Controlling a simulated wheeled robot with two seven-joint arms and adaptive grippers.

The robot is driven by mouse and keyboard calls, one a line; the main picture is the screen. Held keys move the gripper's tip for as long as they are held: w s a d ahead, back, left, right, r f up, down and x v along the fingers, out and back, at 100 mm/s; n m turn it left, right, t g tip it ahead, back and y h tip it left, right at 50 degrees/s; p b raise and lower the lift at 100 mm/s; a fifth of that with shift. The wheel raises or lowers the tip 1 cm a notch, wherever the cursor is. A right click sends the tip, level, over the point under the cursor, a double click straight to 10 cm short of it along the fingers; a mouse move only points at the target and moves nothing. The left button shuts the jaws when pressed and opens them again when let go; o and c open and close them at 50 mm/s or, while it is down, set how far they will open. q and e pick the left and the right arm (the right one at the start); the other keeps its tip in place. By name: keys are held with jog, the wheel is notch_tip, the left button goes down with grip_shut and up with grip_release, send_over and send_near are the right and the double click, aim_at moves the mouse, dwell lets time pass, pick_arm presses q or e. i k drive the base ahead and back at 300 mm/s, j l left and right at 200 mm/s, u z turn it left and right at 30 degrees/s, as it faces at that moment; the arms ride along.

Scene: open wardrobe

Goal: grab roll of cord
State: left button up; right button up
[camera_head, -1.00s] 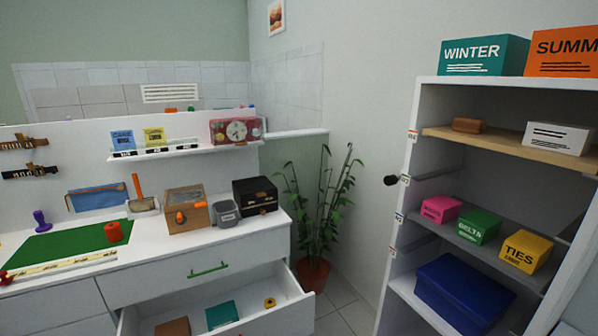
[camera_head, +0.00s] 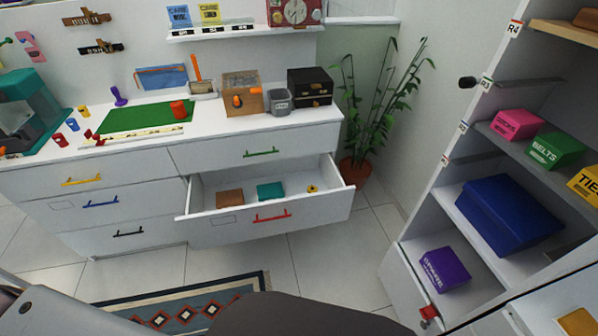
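A small red spool-like roll (camera_head: 178,110) stands on the green mat (camera_head: 140,119) on the white counter; it may be the roll of cord, but its winding is too small to make out. A small yellow ring-like roll (camera_head: 311,188) lies at the right in the open drawer (camera_head: 240,211); I cannot tell whether it is cord or tape. Neither of my grippers shows in the head view, so nothing is seen held or touched.
The open drawer, with a red handle (camera_head: 272,217), juts out over the floor and also holds a brown box (camera_head: 230,199) and a teal box (camera_head: 270,191). A plant (camera_head: 362,110) stands in the corner. An open wardrobe (camera_head: 415,250) is at right. A patterned rug (camera_head: 225,288) lies in front.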

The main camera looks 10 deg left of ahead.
aim_at(178, 110)
jog(key=u, duration=1.35)
